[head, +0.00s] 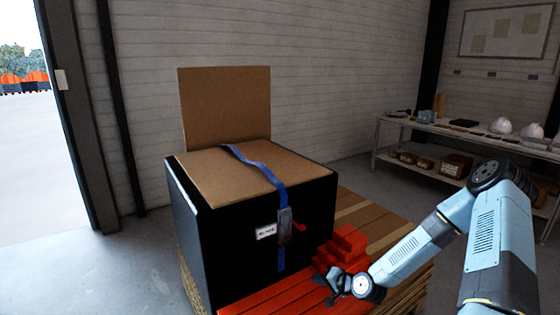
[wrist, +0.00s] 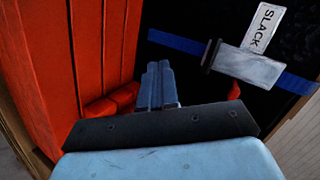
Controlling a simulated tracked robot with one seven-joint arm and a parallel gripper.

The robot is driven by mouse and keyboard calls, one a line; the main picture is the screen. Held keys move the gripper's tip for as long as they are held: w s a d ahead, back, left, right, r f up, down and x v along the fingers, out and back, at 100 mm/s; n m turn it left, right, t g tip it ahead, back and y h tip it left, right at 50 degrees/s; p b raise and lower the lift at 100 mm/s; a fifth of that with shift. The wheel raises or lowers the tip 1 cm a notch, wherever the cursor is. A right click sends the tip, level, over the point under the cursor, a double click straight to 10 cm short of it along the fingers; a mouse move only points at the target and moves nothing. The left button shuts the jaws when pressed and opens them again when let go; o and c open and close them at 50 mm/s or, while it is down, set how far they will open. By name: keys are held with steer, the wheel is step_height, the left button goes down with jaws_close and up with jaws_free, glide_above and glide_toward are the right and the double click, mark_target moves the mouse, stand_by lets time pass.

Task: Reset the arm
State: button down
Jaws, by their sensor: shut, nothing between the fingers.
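My gripper (head: 332,291) is low in front of the black crate (head: 222,249), above red slats. In the wrist view its fingers (wrist: 158,82) are together with nothing between them. The crate has a brown board lid (head: 205,180) and a blue strap (head: 262,170) over it. A grey buckle (head: 284,226) sits on the strap at the crate's front; it also shows in the wrist view (wrist: 245,66). A white tag (wrist: 264,27) there reads "SLACK". The gripper is apart from the buckle, to its lower right in the head view.
Stacked red pieces (head: 345,245) lie beside the crate, close to my gripper. Red slats (head: 275,300) and a wooden pallet (head: 400,222) are beneath. A brown panel (head: 226,105) stands behind the crate. A shelf table (head: 400,122) with white helmets (head: 502,126) is at the right.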

steer(key=s+d+r+n+g+h, duration=0.1)
steer(key=s+d+r+n+h, duration=0.2)
steer(key=r, duration=0.6)
steer(key=s+d+r+n+g+h, duration=0.1)
steer(key=s+d+r+g+h, duration=0.2)
steer(key=r, duration=0.6)
steer(key=s+d+r+n+h, duration=0.1)
steer(key=d+r+n+h, duration=0.15)
steer(key=d+r, duration=0.45)
steer(key=s+a+r, duration=0.2)
steer(key=s+r, duration=0.9)
steer(key=s, duration=0.2)
steer(key=s+a+r, duration=0.1)
steer(key=s+r, duration=1)
steer(key=s, duration=0.1)
steer(key=shift+s+a+r+m+t, duration=0.3)
steer(key=shift+s+a+m, duration=0.05)
